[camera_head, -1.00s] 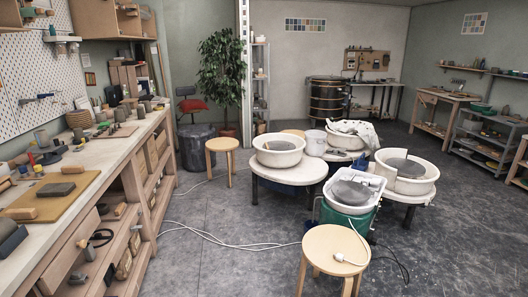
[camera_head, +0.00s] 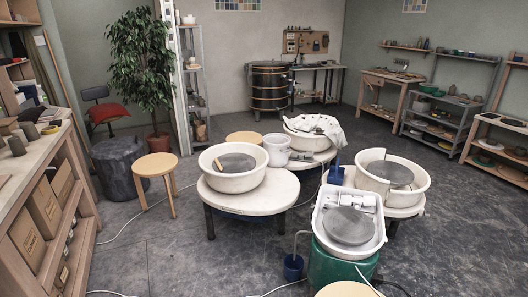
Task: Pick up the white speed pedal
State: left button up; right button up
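I cannot make out the white speed pedal in the head view. A round wooden stool (camera_head: 348,289) shows only its far part at the bottom edge, and the rest of its top is cut off. A white cord (camera_head: 366,279) runs over its far rim beside the green-based wheel (camera_head: 345,262). This wheel carries a white tray (camera_head: 317,226) with a grey disc (camera_head: 349,225). Neither of my grippers is in view.
A wheel on a round white table (camera_head: 247,195) stands left of the green-based wheel, and another wheel (camera_head: 393,180) stands behind it at the right. A blue container (camera_head: 293,267) is on the floor. A wooden stool (camera_head: 155,165) and shelves stand left. Floor at right is open.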

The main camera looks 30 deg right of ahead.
aim_at(371, 210)
jog(key=i+z, duration=0.15)
jog(key=i, duration=0.35)
jog(key=i+j+z, duration=0.1)
jog(key=i, duration=0.4)
jog(key=i+z, duration=0.3)
jog(key=z, duration=0.2)
jog(key=i+j+z, duration=0.2)
jog(key=z, duration=0.3)
jog(key=i+j+z, duration=0.3)
jog(key=z, duration=0.2)
jog(key=i, duration=0.05)
